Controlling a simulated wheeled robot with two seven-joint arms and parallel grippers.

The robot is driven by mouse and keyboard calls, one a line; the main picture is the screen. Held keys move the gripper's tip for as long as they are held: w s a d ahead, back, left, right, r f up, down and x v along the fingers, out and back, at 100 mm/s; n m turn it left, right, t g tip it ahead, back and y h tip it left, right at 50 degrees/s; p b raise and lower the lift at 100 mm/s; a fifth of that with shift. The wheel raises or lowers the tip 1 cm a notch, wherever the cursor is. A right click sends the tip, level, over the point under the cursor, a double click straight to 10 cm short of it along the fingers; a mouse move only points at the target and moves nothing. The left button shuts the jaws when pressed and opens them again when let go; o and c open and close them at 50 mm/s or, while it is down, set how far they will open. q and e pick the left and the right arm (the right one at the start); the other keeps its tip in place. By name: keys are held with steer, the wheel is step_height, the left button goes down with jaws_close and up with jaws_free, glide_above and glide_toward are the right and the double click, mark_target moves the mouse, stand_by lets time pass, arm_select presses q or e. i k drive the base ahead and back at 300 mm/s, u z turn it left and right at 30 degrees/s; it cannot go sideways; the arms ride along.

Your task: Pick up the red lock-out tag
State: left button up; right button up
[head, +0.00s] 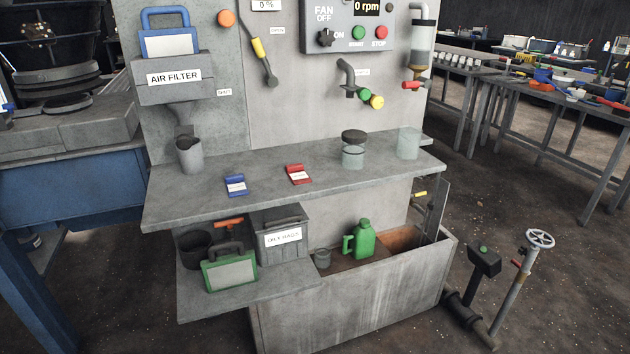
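The red lock-out tag (298,174) lies flat on the grey shelf (330,195), near its middle. It has a white label whose text is too small to read. A similar blue tag (236,185) lies on the same shelf to its left, a short gap apart. Neither of my grippers shows in the head view, and nothing touches the red tag.
On the shelf, a dark-lidded jar (353,150) and a clear beaker (408,142) stand right of the tag, and a grey cup (189,155) stands at the left. The fan control panel (346,25) is on the wall above. The shelf in front of the tag is clear.

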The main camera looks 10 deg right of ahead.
mark_target(297, 173)
steer(key=z, duration=0.85)
steer(key=i, duration=0.75)
steer(key=u, duration=1.45)
